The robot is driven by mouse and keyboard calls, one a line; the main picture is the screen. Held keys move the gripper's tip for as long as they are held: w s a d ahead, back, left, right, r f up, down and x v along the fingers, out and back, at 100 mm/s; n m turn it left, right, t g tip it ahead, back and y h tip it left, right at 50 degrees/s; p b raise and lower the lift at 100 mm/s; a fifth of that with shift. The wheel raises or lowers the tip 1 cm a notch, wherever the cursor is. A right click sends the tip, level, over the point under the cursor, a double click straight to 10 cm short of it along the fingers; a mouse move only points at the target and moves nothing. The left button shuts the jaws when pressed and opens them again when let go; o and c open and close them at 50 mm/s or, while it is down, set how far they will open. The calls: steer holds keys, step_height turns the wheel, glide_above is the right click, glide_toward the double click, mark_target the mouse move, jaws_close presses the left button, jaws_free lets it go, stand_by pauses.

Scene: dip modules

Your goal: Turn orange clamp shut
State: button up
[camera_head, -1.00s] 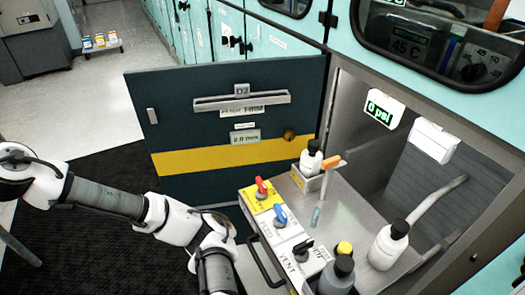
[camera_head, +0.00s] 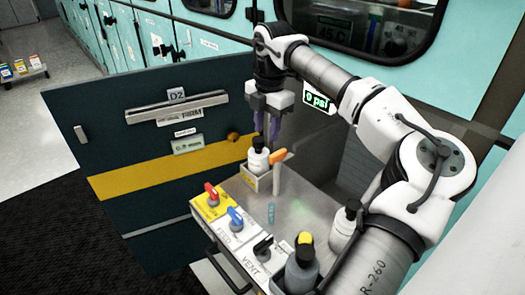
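The orange clamp (camera_head: 278,156) is a short orange handle on top of a pale upright post, beside a small holder on the metal tray (camera_head: 295,222). It points a little up and to the right. A white bottle with a black cap (camera_head: 258,161) stands in the holder just left of it. My gripper (camera_head: 267,132) points down with its purple fingers apart, above the bottle and clamp in the picture. Nothing shows between the fingers. I cannot tell the exact gap to the clamp.
Red (camera_head: 211,191), blue (camera_head: 235,216) and black (camera_head: 263,245) valve handles line the tray's front. Bottles stand at the right, partly behind my arm. A green "0 psi" display (camera_head: 317,101) hangs behind. The open dark door (camera_head: 140,200) bounds the left.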

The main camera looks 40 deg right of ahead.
mark_target(278, 153)
steer(key=shift+s+d+r+m, duration=0.1)
steer(key=shift+s+d+m, duration=0.3)
steer(key=shift+s+d, duration=0.5)
steer(key=shift+s+d+f, duration=0.1)
steer(key=shift+d+f, duration=0.1)
steer(key=shift+d, duration=0.15)
step_height(278, 153, down, 7)
steer(key=shift+a+p, duration=0.1)
steer(key=shift+p, duration=0.3)
steer(key=shift+c, duration=0.2)
jaws_close()
